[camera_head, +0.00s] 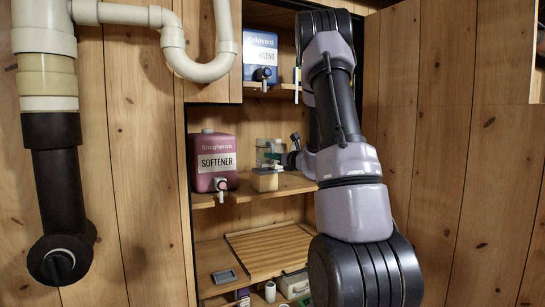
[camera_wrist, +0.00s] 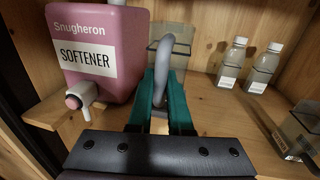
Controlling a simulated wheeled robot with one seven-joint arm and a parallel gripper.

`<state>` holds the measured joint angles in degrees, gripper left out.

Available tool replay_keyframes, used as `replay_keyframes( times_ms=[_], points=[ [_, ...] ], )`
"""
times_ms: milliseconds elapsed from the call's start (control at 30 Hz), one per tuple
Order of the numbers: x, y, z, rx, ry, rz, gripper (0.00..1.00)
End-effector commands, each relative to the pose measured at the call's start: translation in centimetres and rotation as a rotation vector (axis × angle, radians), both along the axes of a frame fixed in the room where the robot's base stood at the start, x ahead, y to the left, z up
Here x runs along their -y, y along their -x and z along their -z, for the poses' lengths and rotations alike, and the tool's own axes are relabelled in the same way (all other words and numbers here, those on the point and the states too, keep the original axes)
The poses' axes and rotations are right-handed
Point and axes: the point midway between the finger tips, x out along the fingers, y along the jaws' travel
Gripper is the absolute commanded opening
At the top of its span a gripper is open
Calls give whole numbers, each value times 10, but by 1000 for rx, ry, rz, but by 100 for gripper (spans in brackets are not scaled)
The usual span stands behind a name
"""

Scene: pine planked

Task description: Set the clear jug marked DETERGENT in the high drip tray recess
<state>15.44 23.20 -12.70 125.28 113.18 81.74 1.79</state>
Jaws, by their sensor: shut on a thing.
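My gripper (camera_wrist: 163,82) has teal fingers and is shut on the grey curved handle (camera_wrist: 181,48) of a clear jug (camera_wrist: 176,31). In the head view my gripper (camera_head: 290,158) is by the middle shelf, beside a clear vessel (camera_head: 266,150) that appears to be this jug. Its marking is not readable, and I cannot tell whether its base touches the shelf. A blue dispenser (camera_head: 260,55) with a tap and a label ending in "GENT" stands on the upper shelf (camera_head: 277,91). The high drip tray recess is not clearly visible below that tap.
Two small bottles (camera_wrist: 232,65) (camera_wrist: 263,70) stand at the right. A clear labelled container (camera_wrist: 297,137) is nearer. White pipes (camera_head: 190,60) hang left.

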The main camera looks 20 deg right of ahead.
Motion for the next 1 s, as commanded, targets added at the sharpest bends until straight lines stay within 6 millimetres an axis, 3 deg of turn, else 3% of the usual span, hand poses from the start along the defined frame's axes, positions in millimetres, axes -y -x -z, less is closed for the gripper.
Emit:
replay_keyframes(
  times_ms=[1000],
  points=[
    [0, 0, 20, 0, -1, 0, 0]
  ],
)
